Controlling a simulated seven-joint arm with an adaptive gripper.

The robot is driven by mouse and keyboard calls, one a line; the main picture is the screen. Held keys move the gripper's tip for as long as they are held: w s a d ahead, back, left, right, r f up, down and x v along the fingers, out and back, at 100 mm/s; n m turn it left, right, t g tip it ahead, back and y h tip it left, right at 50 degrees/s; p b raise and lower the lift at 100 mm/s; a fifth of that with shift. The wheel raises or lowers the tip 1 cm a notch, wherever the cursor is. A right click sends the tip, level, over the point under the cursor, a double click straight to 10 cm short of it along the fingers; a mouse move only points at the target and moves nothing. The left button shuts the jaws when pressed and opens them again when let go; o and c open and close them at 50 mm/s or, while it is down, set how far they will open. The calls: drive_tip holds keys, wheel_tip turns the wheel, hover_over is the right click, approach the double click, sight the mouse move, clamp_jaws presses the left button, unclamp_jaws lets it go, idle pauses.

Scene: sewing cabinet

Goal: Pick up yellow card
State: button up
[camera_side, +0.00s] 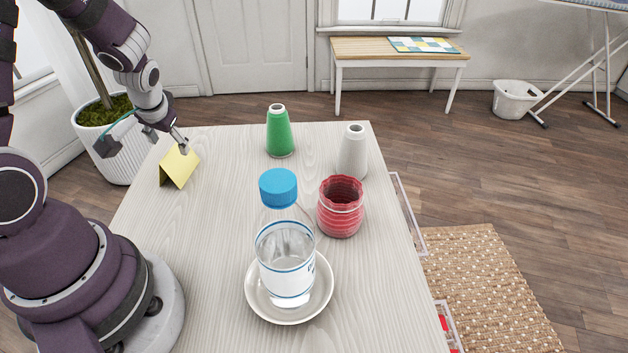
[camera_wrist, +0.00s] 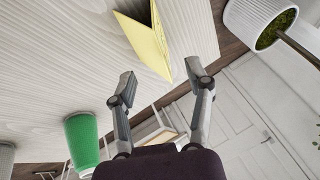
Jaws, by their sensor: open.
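The yellow card (camera_side: 179,167) is folded and stands like a tent near the left edge of the white wood-grain table (camera_side: 215,265). My gripper (camera_side: 179,147) is open and empty at the card's upper edge in the side view. In the wrist view the card (camera_wrist: 147,42) lies just beyond the gap between my two fingertips (camera_wrist: 161,76). The fingers are spread apart with nothing between them. I cannot tell whether a fingertip touches the card.
A green thread cone (camera_side: 279,131) and a white cone (camera_side: 353,152) stand toward the back. A potted plant (camera_side: 117,147) is beyond the left edge.

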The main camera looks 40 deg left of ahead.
sight(174, 155)
drive_tip(key=x, duration=0.5)
drive_tip(key=shift+d+f, duration=0.1)
drive_tip(key=shift+d, duration=0.2)
drive_tip(key=shift+c, duration=0.3)
drive_tip(key=c, duration=0.6)
